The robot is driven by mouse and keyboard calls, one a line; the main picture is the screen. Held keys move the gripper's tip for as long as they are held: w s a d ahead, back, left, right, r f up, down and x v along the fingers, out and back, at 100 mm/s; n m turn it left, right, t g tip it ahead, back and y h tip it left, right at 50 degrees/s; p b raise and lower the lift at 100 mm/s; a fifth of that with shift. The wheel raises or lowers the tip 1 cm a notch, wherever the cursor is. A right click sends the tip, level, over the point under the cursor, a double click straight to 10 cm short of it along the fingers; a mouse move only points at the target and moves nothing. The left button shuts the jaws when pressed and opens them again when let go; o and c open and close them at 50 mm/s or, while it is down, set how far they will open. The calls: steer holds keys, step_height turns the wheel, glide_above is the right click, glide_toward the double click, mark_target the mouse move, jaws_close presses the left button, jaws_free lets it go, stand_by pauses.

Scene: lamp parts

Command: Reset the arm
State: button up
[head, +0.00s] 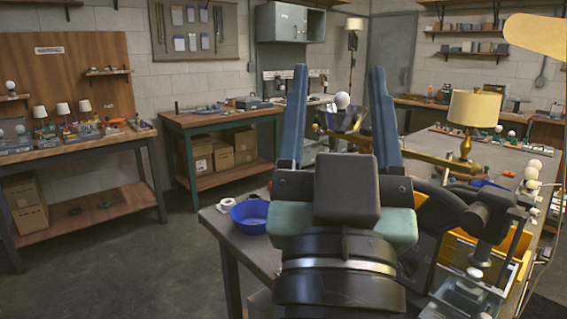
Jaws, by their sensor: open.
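My gripper (338,72) is raised in the middle of the head view, its two long blue fingers pointing up and spread wide apart. It is open, and nothing is clamped between the fingers. A white bulb (342,100) shows in the gap, seemingly beyond the fingers rather than touching them. My dark wrist and arm fill the lower middle and hide part of the workbench (236,235). A brass lamp (466,147) with a tan shade (474,108) stands on the bench right of the gripper.
A blue bowl (250,218) and a white roll (225,205) sit at the bench's left edge. Several white bulbs and a yellow bin (517,262) are at the right. A green table (222,116) and a wooden bench (80,146) stand behind left. Floor between them is clear.

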steer(key=s+a+r+n+t+y+p, duration=0.25)
steer(key=s+a+r+y, duration=0.2)
steer(key=r, duration=0.45)
step_height(320, 180, up, 11)
steer(key=p, duration=1.1)
steer(key=shift+f+m+g+h+p, duration=0.2)
steer(key=shift+m+g+h+p, duration=0.15)
steer(key=shift+h, duration=0.1)
steer(key=shift+s+a, duration=0.1)
